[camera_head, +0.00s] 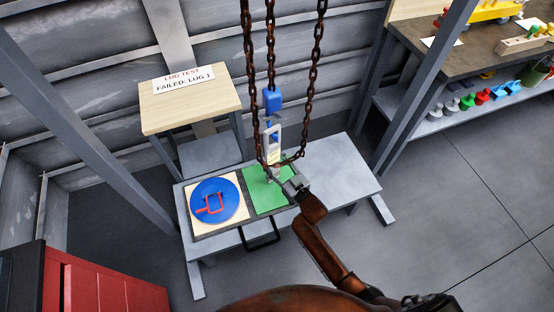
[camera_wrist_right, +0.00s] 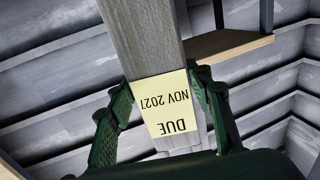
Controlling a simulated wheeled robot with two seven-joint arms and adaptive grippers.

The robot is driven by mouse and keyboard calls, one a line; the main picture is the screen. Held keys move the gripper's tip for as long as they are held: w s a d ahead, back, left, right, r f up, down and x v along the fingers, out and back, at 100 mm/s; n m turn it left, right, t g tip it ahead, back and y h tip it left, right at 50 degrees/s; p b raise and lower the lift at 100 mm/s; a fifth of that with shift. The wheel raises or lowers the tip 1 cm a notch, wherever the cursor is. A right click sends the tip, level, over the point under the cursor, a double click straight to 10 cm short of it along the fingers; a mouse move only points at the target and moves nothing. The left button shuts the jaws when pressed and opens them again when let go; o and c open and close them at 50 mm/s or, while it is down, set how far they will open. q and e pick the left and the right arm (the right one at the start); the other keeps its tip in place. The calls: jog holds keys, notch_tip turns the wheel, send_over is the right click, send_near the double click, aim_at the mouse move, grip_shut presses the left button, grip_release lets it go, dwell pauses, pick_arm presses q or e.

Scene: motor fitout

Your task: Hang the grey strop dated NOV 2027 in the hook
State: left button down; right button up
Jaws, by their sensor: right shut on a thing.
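The grey strop (camera_head: 276,134) stands upright in the head view, with a pale label on its lower part. In the right wrist view the strop (camera_wrist_right: 150,35) runs up between my fingers, and its yellow label (camera_wrist_right: 165,103) reads DUE NOV 2027 upside down. My right gripper (camera_head: 274,177) is shut on the strop's lower part; its fingers (camera_wrist_right: 160,108) flank the label. The blue hook block (camera_head: 272,100) hangs on a chain just above the strop. The hook under it is small and partly hidden, and I cannot tell whether the strop's top touches it. My left gripper is not in view.
Rusty chains (camera_head: 246,75) hang around the strop, with a loop crossing near my right gripper. Below are a grey bench (camera_head: 340,170), a green mat (camera_head: 258,198) and a blue disc (camera_head: 228,190) with a red piece. A sign (camera_head: 183,80) reads LUG TEST FAILED: LUG 1.

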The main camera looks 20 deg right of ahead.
jog(key=shift+r, duration=0.1)
jog(key=o, duration=1.6)
